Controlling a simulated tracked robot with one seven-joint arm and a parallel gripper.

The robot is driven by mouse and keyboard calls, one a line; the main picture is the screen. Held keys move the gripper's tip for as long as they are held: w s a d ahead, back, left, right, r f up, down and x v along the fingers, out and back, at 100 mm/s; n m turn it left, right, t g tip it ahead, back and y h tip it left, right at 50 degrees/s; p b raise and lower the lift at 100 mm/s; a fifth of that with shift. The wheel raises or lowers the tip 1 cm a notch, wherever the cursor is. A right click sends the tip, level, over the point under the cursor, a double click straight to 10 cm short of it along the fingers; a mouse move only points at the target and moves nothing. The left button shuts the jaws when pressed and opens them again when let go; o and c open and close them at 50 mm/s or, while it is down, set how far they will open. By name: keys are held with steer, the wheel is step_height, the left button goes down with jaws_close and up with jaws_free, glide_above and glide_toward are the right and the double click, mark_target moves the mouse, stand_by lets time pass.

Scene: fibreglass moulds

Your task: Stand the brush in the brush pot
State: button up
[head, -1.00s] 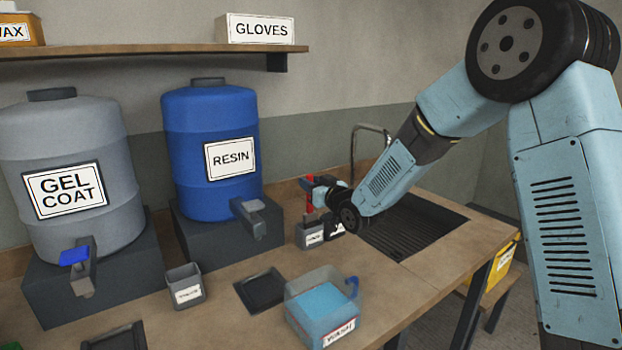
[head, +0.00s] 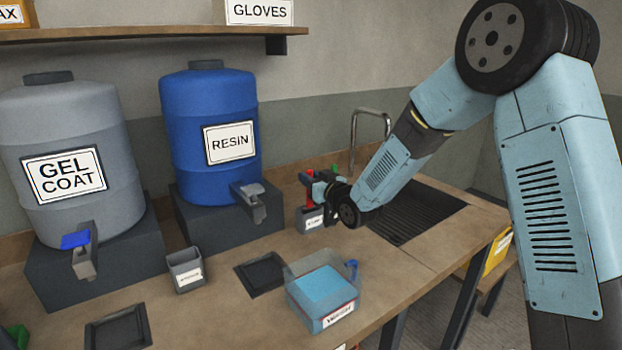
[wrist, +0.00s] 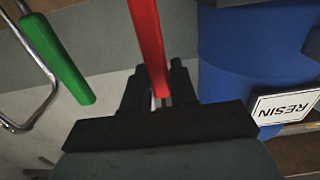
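The red brush (head: 310,190) shows as an upright red handle just above the small grey labelled pot (head: 310,219) at the sink's left edge. Its lower end is at the pot's rim; whether it is inside, I cannot tell. My gripper (head: 322,188) is at the handle from the right, above the pot. In the wrist view, the red handle (wrist: 149,45) runs between the two fingers of my gripper (wrist: 158,82), which look closed on it near its end. A green handle (wrist: 57,58) is beside it, apart from the fingers; it also shows behind my gripper in the head view (head: 334,168).
A tap (head: 369,113) and the sink (head: 415,215) lie to the right. The blue resin drum (head: 210,105) and grey gel coat drum (head: 65,125) stand left.

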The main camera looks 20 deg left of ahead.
steer(key=o, duration=0.5)
steer(key=v, duration=1.3)
steer(key=shift+s+d, duration=0.2)
steer(key=shift+d, duration=0.1)
steer(key=s+d+r+m+h, duration=0.1)
steer(key=d+r+m+h, duration=0.2)
steer(key=d, duration=0.4)
steer(key=s+d+r+h, duration=0.1)
steer(key=d+r+h, duration=0.25)
steer(key=d, duration=0.45)
steer(key=s+d+r+m+h, duration=0.1)
steer(key=d+r+m+h, duration=0.1)
steer(key=d+h, duration=0.35)
steer(key=s+d+r+m+g+h, duration=0.1)
steer(key=s+d+m+g, duration=0.1)
steer(key=s+d, duration=0.5)
steer(key=s+d+r+m+g, duration=0.2)
steer(key=s+d, duration=0.6)
steer(key=s, duration=0.8)
steer(key=shift+m+g+h, duration=0.4)
steer(key=shift+m+g, duration=0.1)
steer(key=shift+g, duration=0.5)
